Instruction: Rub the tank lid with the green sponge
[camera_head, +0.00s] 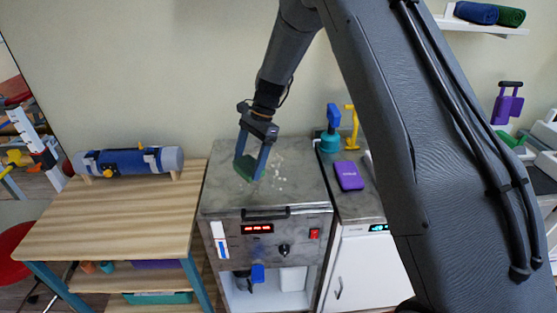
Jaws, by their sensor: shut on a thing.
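The tank lid (308,186) is the grey, mottled metal top of the cabinet in the middle of the view. Pale specks lie on it, near its centre. My gripper (250,165) points down over the lid and is shut on the green sponge (245,170). The sponge is low over the lid's left-centre part, left of the specks. I cannot tell for certain whether it touches the lid. A dark handle (266,213) runs along the lid's front edge.
A wooden table (120,220) with a blue-grey roller (130,161) stands left. On the right counter (355,207) are a purple box (349,176), a teal-and-blue tool (331,130) and a yellow tool (352,125). My arm hides much of the right side.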

